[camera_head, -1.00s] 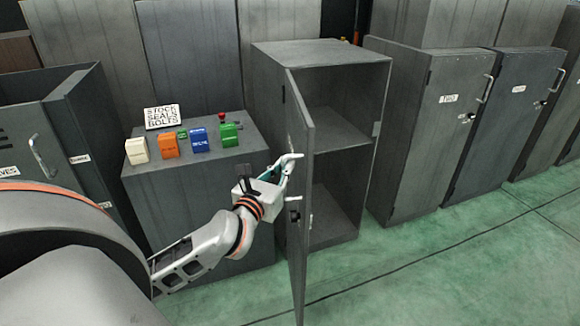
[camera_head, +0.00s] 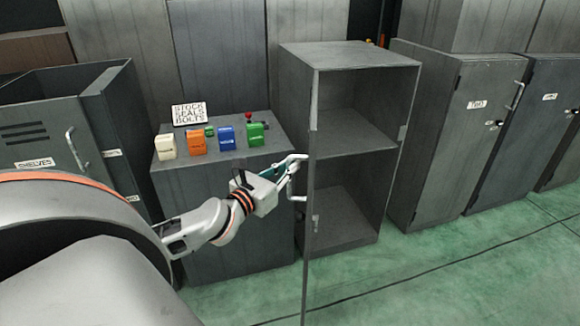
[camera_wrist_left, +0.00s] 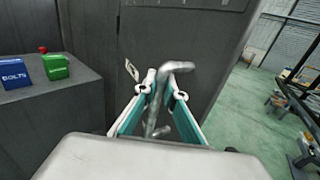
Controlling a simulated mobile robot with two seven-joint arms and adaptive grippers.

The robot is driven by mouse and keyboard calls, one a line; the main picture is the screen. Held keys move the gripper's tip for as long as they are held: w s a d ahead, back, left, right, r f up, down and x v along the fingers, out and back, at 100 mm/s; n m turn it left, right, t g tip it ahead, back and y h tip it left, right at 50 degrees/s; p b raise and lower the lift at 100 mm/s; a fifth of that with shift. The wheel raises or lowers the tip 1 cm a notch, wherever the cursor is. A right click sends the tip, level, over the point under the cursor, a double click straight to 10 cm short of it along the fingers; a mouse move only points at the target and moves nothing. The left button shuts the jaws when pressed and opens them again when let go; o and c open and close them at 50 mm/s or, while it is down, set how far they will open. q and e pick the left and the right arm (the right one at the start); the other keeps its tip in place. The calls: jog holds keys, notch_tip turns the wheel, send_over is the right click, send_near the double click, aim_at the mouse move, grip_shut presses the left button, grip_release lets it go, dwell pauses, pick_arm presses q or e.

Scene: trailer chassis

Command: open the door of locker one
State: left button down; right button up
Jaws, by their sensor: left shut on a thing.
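A grey locker (camera_head: 345,55), left of the one labelled TWO, stands open, with a shelf and bare compartments showing. Its own label is not readable. Its door (camera_head: 309,230) sticks out toward me and shows almost edge-on in the head view. My left gripper (camera_head: 286,172) is at the door's outer side, shut on the bent metal handle (camera_head: 298,159). In the left wrist view, the fingers (camera_wrist_left: 166,92) close around the handle (camera_wrist_left: 178,67), with the door's dark face (camera_wrist_left: 200,45) behind. My right gripper is not in view.
A low grey cabinet (camera_head: 225,222) left of the door carries several coloured boxes and a sign (camera_head: 189,113). An open SHELVES locker (camera_head: 60,115) stands further left. Locker TWO (camera_head: 450,140) is closed at right. The green floor (camera_head: 430,265) in front is clear.

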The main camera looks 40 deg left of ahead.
pick_arm(q)
jog(key=c, duration=2.1)
grip_release()
jog(key=s+d, duration=0.1)
jog(key=s, duration=1.1)
